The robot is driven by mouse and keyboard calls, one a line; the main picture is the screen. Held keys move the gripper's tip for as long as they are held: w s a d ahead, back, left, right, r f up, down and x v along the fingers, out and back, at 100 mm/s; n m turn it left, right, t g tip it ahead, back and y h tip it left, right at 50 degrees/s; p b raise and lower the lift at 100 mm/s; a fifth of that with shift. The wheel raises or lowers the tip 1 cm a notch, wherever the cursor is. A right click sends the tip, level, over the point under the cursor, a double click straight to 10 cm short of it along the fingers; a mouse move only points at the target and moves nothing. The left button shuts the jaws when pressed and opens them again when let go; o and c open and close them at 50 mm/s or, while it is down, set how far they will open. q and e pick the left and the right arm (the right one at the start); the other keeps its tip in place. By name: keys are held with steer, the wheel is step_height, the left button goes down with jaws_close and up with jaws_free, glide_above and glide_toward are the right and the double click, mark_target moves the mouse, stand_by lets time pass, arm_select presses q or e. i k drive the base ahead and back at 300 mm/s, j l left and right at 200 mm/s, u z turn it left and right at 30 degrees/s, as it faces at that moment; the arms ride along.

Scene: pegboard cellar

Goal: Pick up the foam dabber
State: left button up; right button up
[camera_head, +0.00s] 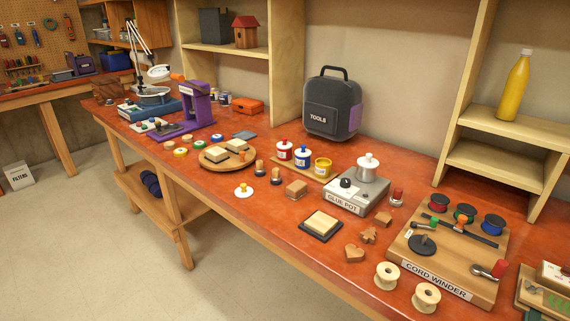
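A round white pad with a small orange-brown knob (243,191) lies flat near the front edge of the orange-red workbench (228,205); it looks like the foam dabber, though I cannot be certain. To its right stand two small dark-based pieces with wooden tops, the nearer one a wooden-handled stamp (275,177) and the other a similar stamp (260,168). Nothing covers the white pad, and it stands apart from its neighbours. Neither of my grippers shows in the head view.
Behind the pad is a round wooden board (213,163) with pale blocks. Paint pots (302,156), a wooden block (296,189), a dark pad with a pale top (321,224), the glue pot (356,192) and the cord winder (452,250) stand rightward. Bare bench lies left of the pad.

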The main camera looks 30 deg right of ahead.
mark_target(259, 171)
steer(key=z, duration=0.9)
steer(key=i+j, duration=0.05)
